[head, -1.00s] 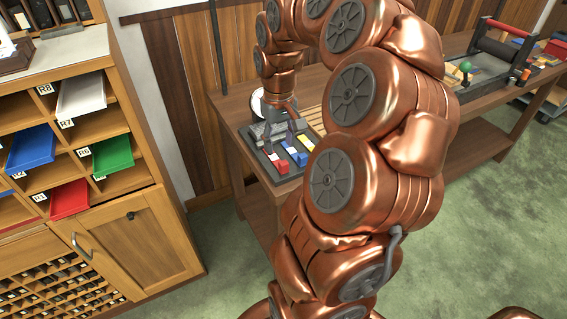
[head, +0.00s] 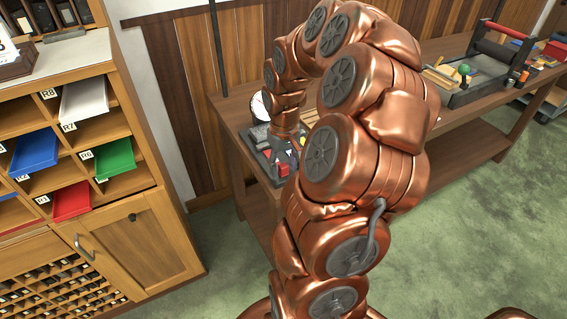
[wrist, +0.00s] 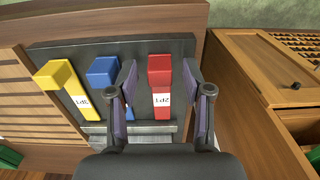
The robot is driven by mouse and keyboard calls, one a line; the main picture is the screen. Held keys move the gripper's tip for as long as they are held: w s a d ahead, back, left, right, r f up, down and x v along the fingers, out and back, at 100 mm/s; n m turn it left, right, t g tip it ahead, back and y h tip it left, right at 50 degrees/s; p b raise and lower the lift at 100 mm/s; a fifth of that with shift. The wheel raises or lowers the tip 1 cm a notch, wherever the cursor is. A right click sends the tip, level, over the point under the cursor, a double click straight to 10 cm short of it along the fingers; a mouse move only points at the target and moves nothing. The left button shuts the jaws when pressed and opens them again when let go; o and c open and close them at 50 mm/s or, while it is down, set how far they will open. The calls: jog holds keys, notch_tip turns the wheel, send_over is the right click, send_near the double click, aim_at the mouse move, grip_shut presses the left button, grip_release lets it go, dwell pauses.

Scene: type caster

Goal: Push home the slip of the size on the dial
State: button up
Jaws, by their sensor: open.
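A dark tray (wrist: 115,45) on a wooden bench holds three slips side by side. The yellow slip (wrist: 72,90), at left, has a label like 3PT, upside down. The blue slip (wrist: 103,75) is in the middle, its label hidden by my finger. The red slip (wrist: 159,72), at right, has a label like 2PT. My gripper (wrist: 160,82) is open, its fingers on either side of the red slip, with no clear contact. A round white dial (head: 258,106) stands behind the tray, partly hidden by my arm; its reading is too small to tell.
A wooden cabinet (head: 150,235) with pigeonholes stands at left, with white, blue, green and red trays sticking out. A roller press (head: 505,55) stands at the bench's far right. Green floor (head: 470,230) lies open in front.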

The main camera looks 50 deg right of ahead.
jog(key=shift+c, duration=0.2)
grip_shut()
dwell(0.4)
